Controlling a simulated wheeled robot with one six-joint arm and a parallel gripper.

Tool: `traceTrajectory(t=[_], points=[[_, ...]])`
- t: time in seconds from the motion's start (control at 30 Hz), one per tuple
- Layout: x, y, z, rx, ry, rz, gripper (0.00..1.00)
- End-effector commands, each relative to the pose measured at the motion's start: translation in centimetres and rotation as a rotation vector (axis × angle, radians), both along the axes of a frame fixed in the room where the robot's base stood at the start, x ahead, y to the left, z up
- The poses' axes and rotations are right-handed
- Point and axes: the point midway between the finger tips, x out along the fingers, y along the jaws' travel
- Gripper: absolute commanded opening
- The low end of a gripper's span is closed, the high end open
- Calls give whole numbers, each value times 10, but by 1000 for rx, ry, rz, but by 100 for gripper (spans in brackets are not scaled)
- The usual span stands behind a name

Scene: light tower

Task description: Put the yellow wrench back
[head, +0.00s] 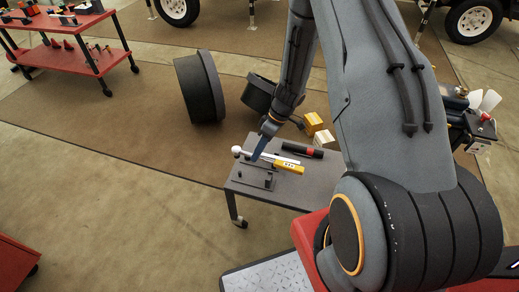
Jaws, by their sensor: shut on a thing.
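The yellow wrench (289,167) has a yellow handle with dark marks and a pale shaft with a round light head at its left end. It shows at or just above the small grey table (290,192), slanting down from left to right. My gripper (256,156), with blue fingers, reaches down from above and is shut on the wrench's shaft, between the head and the handle. I cannot tell whether the wrench touches the table or the small dark holders (269,181) below it.
A black cylindrical tool with a red band (302,149) lies on the table behind the wrench. Yellow boxes (313,122) and black tyres (200,87) are beyond. A red tool cart (70,62) stands far left. The floor left of the table is clear.

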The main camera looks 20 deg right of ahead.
Motion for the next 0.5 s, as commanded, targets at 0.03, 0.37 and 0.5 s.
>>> traceTrajectory(t=[0.03, 0.37, 0.5], points=[[-4, -1, 0, -1, 5, 30, 0], [-8, -1, -5, -3, 10, 70, 0], [-8, -1, -4, -3, 9, 71, 0]])
